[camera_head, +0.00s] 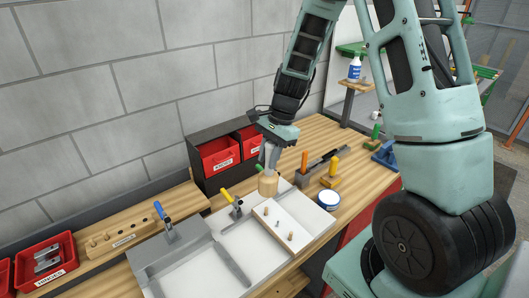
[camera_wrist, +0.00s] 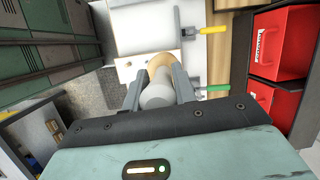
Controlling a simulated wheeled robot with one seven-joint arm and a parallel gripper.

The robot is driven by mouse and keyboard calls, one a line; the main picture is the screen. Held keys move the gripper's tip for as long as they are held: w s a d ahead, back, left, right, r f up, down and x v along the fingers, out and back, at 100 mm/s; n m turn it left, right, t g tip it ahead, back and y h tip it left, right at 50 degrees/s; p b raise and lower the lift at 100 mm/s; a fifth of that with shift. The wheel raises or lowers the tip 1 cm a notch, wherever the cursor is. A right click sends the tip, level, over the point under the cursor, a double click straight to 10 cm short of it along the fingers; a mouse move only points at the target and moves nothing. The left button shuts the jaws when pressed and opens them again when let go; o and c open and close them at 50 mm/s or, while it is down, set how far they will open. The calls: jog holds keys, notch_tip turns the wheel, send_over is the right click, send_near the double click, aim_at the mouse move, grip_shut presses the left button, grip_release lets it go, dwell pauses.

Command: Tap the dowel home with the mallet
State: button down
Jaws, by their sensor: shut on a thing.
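The mallet's tan wooden head (camera_head: 268,187) hangs below my gripper (camera_head: 270,155) in the head view, above the left end of a white board (camera_head: 307,229). In the wrist view my gripper (camera_wrist: 158,90) is shut on the mallet's grey handle (camera_wrist: 157,97), with the tan head (camera_wrist: 161,64) beyond the fingers. Small pegs stand on the board, one a wooden dowel (camera_head: 290,237); which one the task means I cannot tell. The mallet head looks apart from the pegs, but its exact height is unclear.
Red bins (camera_head: 220,155) stand behind my gripper against the wall. A yellow-handled clamp (camera_head: 232,203) and a blue-handled clamp (camera_head: 165,222) stand at the left. A white-and-blue tub (camera_head: 328,200) and an orange-handled tool (camera_head: 303,165) are at the right.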

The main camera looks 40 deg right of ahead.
aim_at(268, 175)
jog(key=shift+w+f+b, duration=0.15)
jog(key=shift+f+b, duration=1.75)
jog(key=shift+f, duration=0.85)
jog(key=shift+w+f+b, duration=0.1)
jog(key=shift+f+b, duration=0.6)
jog(key=shift+f, duration=0.55)
jog(key=shift+r+p, duration=1)
jog(key=shift+r, duration=0.15)
jog(key=shift+f, duration=0.1)
jog(key=shift+f+b, duration=0.9)
jog(key=shift+f, duration=0.25)
jog(key=shift+r, duration=0.1)
